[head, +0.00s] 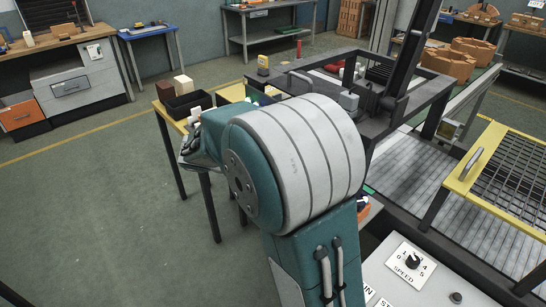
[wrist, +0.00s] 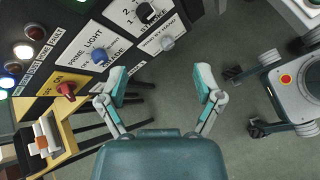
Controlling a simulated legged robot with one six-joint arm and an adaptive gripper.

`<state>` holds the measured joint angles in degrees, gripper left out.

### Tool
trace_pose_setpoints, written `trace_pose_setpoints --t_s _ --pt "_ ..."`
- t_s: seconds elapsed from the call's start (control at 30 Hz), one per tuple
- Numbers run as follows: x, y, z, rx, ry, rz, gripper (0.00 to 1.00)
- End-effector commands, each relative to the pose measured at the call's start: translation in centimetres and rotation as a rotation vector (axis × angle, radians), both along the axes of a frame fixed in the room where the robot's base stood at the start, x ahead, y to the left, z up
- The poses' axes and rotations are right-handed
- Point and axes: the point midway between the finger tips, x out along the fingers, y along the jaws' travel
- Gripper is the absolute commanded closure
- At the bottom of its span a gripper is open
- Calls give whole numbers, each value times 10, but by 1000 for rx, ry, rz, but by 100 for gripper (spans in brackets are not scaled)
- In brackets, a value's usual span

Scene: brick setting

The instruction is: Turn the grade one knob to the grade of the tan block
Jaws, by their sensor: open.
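My gripper (wrist: 162,82) is open and empty in the wrist view, its two teal-padded fingers apart over the floor beside a control panel. A blue knob (wrist: 99,56) sits on a white plate reading "PRIME", "LIGHT" and "GRADE", up and left of the left fingertip and apart from it. Its exact setting is too small to read. In the head view, a pale tan block (head: 183,84) stands at the left table's back, beside a dark brown block (head: 165,90). My arm hides much of that table and the gripper there.
The panel also has a black numbered knob (wrist: 147,12), a grey knob (wrist: 167,43), a red knob (wrist: 66,90) and several lamps. A SPEED knob (head: 412,262) is at lower right in the head view. A wheeled grey machine (wrist: 298,85) stands right of my gripper.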

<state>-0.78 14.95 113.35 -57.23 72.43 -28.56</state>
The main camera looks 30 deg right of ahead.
Motion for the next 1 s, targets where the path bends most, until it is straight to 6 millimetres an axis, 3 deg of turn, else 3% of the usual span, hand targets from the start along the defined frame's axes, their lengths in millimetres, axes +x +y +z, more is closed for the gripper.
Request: trace_pose_setpoints --t_s 0.2,0.5,0.77,1.0 --pt "60 -21 -41 -233 273 169 16" --pt "127 -31 -108 -528 594 375 16" --pt "146 -32 -132 -628 688 440 16" --pt "149 -64 -132 -626 689 436 16"
